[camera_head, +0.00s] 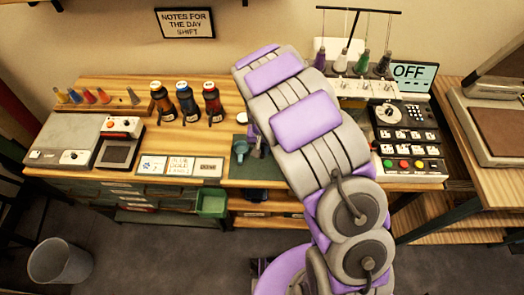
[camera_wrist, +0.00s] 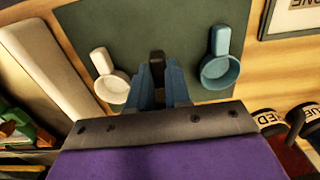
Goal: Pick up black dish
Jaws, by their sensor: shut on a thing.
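In the wrist view, my gripper (camera_wrist: 163,82) is shut on the black dish (camera_wrist: 157,60). A dark end of the dish shows between the two blue-grey fingers; the rest is hidden by the fingers and wrist. The fingers are over the dark green mat (camera_wrist: 150,25); I cannot tell whether the dish touches it. A white dish (camera_wrist: 114,87) lies on one side of the fingers and a blue dish (camera_wrist: 221,70) on the other, both apart from them. In the head view, my arm hides the held dish; the blue dish (camera_head: 239,144) shows on the mat (camera_head: 245,171).
Cards (camera_head: 181,166) lie along the front edge. A grey machine (camera_head: 72,138) is at the left and a button panel (camera_head: 408,142) at the right. A green bin (camera_head: 212,203) hangs below the tabletop.

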